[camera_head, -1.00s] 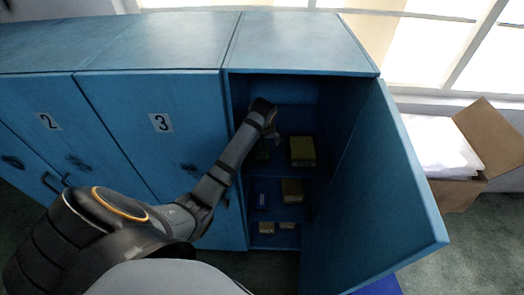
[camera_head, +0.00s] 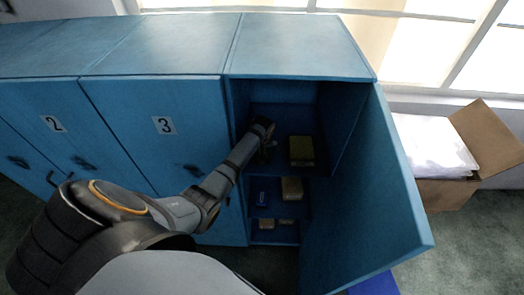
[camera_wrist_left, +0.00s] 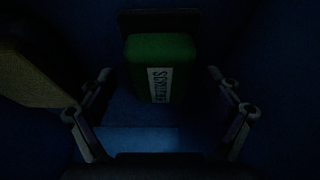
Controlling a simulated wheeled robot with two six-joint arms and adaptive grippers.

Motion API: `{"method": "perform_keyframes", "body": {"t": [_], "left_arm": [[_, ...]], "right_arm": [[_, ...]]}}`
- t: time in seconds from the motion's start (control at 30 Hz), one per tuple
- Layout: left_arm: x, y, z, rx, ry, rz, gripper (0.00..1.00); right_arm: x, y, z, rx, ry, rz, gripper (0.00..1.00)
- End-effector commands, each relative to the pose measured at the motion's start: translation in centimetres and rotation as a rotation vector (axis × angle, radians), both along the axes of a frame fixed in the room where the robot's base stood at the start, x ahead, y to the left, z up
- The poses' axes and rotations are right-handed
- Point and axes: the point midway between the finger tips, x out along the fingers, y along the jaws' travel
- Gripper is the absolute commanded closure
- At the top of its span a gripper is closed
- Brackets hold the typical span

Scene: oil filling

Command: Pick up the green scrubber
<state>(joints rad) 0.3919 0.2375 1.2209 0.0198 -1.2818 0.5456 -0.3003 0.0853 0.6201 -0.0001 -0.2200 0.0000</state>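The green scrubber (camera_wrist_left: 160,65) stands in the middle of the left wrist view, with a white label on its front. My left gripper (camera_wrist_left: 159,80) is open, with one finger to the left and one to the right of the scrubber and dark gaps between. In the head view my left gripper (camera_head: 270,142) is inside the top compartment of the open blue locker (camera_head: 298,48). There the scrubber (camera_head: 266,156) is only a small dark green patch, mostly hidden by the gripper. My right gripper is not in view.
A yellowish block (camera_head: 302,150) stands just right of my left gripper on the same shelf. Lower shelves hold a blue item (camera_head: 262,198) and a tan block (camera_head: 291,189). The open locker door (camera_head: 370,190) bounds the right side. A cardboard box (camera_head: 490,140) stands farther right.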

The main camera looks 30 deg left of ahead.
Motion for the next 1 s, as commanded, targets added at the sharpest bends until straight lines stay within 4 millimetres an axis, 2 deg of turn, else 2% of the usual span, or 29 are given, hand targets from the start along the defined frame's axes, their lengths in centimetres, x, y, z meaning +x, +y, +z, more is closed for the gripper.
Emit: {"method": "perform_keyframes", "body": {"t": [0.03,0.4,0.73,0.87,1.0], "left_arm": [[0.0,0.0,0.0,0.0,0.0,0.0,0.19],[0.0,0.0,0.0,0.001,0.001,0.0,0.68],[0.1,0.1,0.6,0.001,-0.002,0.0,0.68],[0.1,0.1,2.6,0.003,-0.005,0.0,0.68],[-1.5,-1.7,5.4,0.002,-0.006,-0.003,0.68]], "right_arm": [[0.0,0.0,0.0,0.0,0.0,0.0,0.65],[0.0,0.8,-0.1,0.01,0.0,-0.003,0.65],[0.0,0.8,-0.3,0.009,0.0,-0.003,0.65],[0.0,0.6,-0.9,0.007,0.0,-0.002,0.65],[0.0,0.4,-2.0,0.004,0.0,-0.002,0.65]]}}
